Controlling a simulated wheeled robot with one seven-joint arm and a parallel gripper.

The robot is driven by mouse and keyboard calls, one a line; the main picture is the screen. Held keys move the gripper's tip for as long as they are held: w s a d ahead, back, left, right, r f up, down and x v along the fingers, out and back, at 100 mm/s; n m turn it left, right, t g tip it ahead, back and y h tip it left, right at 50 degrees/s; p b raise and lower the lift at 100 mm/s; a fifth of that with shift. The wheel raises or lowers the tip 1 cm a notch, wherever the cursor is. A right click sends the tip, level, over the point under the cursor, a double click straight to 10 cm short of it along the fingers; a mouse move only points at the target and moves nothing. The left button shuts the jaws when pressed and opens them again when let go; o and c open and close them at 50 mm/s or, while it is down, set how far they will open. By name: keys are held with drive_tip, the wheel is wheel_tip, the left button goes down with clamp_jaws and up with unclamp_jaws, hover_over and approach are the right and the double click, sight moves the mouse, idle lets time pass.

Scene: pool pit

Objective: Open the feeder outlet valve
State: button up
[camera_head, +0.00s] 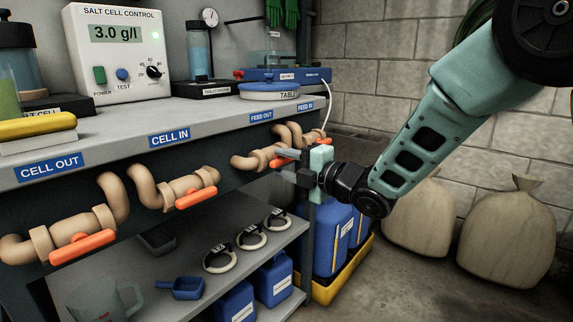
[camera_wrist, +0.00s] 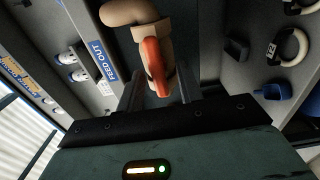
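The feeder outlet valve (camera_head: 247,161) is a tan pipe fitting below the blue FEED OUT label (camera_head: 262,116). Its orange lever handle (camera_head: 279,162) is partly hidden by my gripper in the head view. In the wrist view the orange handle (camera_wrist: 154,66) lies along the tan pipe, between the FEED OUT label (camera_wrist: 97,61) and the lower shelf. My gripper (camera_wrist: 160,88) is open, with one finger on each side of the handle's near end. Gaps show between the fingers and the handle. In the head view my gripper (camera_head: 286,164) reaches in from the right at valve height.
The CELL IN handle (camera_head: 196,198) and CELL OUT handle (camera_head: 82,247) sit to the left, along their pipes. FEED IN piping (camera_head: 299,134) is close behind my gripper. Blue containers (camera_head: 333,238) stand below my gripper.

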drive_tip(key=p+v, duration=0.2)
drive_tip(key=v, duration=1.5)
drive_tip(key=shift+d, duration=0.2)
drive_tip(key=shift+s, duration=0.15)
